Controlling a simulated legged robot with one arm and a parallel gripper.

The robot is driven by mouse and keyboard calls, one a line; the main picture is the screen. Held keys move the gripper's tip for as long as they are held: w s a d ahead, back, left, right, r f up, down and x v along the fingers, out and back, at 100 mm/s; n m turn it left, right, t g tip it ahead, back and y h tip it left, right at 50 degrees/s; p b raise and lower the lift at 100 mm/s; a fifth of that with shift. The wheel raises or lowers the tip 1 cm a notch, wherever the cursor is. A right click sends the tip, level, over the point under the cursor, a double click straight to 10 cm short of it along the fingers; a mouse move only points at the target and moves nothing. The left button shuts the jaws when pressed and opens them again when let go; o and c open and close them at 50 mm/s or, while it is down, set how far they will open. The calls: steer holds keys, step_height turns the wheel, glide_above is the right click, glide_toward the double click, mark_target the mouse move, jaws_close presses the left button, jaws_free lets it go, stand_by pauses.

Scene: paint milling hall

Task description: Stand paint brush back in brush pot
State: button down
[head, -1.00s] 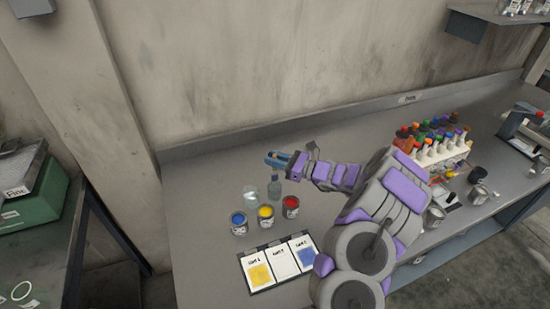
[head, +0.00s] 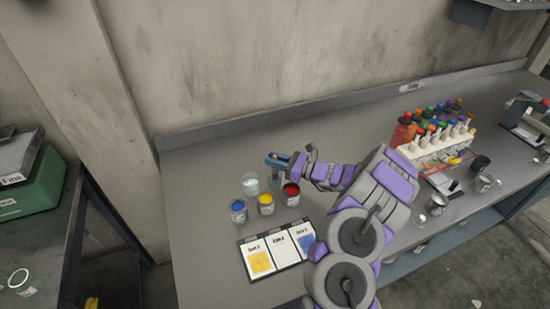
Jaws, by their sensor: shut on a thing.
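I cannot tell which of the two is the brush pot, or whether the held thing touches either.
Blue (head: 238,211), yellow (head: 265,204) and red (head: 291,195) paint cans stand in front of the glass vessels. A tray of test cards (head: 281,243) lies nearer. A rack of bottles (head: 437,145) and metal cups (head: 482,183) are at the right. The bench between is mostly clear.

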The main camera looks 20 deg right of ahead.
steer(key=c, duration=0.9)
jaws_free()
steer(key=p+v, duration=0.3)
steer(key=v, duration=1.4)
steer(key=shift+s+d+f+p, duration=0.1)
steer(key=shift+s+d+p, duration=0.1)
steer(key=shift+p, duration=0.2)
steer(key=shift+w, duration=0.1)
